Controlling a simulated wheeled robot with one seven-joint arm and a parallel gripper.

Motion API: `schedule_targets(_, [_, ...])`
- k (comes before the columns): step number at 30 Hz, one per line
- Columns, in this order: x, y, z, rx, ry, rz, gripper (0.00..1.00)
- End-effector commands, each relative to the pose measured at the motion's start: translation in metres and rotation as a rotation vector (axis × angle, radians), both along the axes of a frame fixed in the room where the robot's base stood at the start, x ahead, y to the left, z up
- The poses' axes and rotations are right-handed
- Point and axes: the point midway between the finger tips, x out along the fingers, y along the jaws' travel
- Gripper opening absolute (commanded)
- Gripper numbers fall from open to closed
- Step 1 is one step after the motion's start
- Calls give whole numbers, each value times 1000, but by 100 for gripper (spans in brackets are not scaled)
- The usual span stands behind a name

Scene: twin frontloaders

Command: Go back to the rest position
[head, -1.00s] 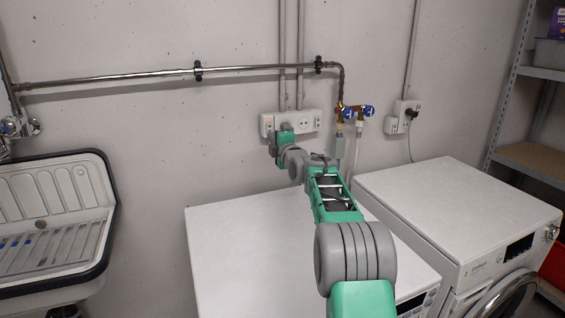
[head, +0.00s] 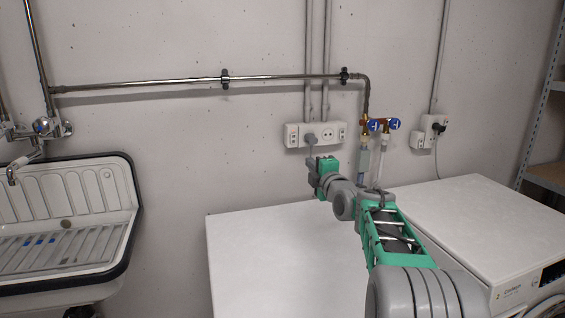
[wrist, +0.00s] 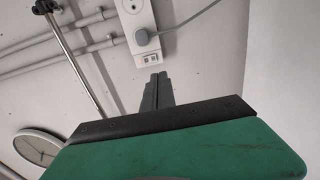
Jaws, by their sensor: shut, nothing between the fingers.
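My gripper (head: 311,165) is at the end of my green and grey arm, in front of the wall above the left white machine (head: 265,250). In the head view it lies just below the white wall socket strip (head: 332,134). In the wrist view the two dark fingers (wrist: 157,88) are close together, with nothing between them. A grey plug (head: 311,138) sits in the strip; it also shows in the wrist view (wrist: 145,38) beyond the fingertips, with a grey cable running off right. The fingers appear apart from the plug.
A second white machine (head: 470,222) stands right. Taps with blue handles (head: 376,124) and a hose hang behind my arm. A metal pipe (head: 150,84) runs along the wall. A white sink (head: 120,225) is at left. Both machine tops look clear.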

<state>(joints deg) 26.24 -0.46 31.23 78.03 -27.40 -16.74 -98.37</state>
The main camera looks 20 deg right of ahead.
Motion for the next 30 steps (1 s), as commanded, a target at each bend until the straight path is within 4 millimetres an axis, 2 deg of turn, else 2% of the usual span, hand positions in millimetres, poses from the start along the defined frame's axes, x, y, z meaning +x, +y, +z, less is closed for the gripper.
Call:
schedule_targets(2, [-4, 10, 4, 39, 32, 7, 0])
schedule_targets(4, [-16, 34, 6, 144, 120, 14, 0])
schedule_targets(5, [-25, 47, 4, 212, 178, 11, 0])
schedule_targets(7, [-60, 84, -4, 415, 350, -25, 0])
schedule_targets(8, [-80, 99, -10, 508, 431, -56, 0])
schedule_targets(9, [-110, 117, -19, 629, 532, -114, 0])
schedule_targets(11, [-157, 138, -35, 792, 666, -224, 0])
schedule_targets(12, [-189, 149, -44, 890, 743, -310, 0])
schedule_targets(14, [-239, 162, -58, 1020, 841, -452, 0])
schedule_targets(15, [-271, 168, -66, 1093, 892, -551, 0])
schedule_targets(18, [-336, 175, -84, 1226, 969, -777, 0])
schedule_targets(19, [-351, 176, -88, 1252, 981, -832, 0])
schedule_targets(21, [-376, 177, -95, 1294, 997, -929, 0])
schedule_targets(23, [-387, 177, -100, 1313, 1003, -974, 0])
schedule_targets(30, [-390, 177, -102, 1319, 1004, -988, 0])
